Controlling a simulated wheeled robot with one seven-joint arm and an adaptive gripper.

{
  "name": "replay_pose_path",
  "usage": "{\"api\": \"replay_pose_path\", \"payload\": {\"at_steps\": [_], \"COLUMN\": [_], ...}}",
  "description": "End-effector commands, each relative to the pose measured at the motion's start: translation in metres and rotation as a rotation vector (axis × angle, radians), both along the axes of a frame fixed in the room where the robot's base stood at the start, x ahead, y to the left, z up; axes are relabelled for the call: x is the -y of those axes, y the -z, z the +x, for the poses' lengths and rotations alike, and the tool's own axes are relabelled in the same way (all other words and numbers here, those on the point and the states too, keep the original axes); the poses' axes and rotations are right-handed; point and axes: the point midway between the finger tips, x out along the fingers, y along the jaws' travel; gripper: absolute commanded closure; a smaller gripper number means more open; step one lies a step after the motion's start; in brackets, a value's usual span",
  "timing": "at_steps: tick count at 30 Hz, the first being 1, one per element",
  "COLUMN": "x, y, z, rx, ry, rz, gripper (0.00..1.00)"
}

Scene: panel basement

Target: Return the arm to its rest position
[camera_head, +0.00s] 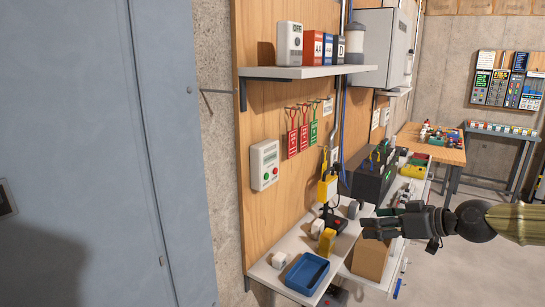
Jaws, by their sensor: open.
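My gripper (374,228) is dark and reaches in from the right on my arm (475,221). It points left, over the right side of the lower shelf, and its fingers are apart. Nothing shows between the fingers. The arm stretches across the right half of the view, with a pale greenish sleeve-like section at the right edge.
The lower shelf (263,271) carries a blue tray (301,272), a yellow item (326,243) and small devices. An upper shelf (300,72) holds binders. A grey box (381,50) hangs behind. A wooden table (447,154) stands farther back. Concrete floor at lower right is free.

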Motion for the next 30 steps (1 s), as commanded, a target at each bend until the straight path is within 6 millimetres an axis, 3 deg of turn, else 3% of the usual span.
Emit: {"api": "replay_pose_path", "payload": {"at_steps": [5,14,23,30], "x": [-0.019,-0.052,-0.073,-0.079], "y": [0.051,0.175,0.298,0.386], "z": [-0.007,-0.040,-0.099,-0.160], "rx": [-0.102,-0.352,-0.590,-0.752], "ry": [0.017,0.099,0.210,0.312], "rz": [0.000,-0.009,-0.055,-0.122], "gripper": [0.32,0.32,0.32,0.32]}}
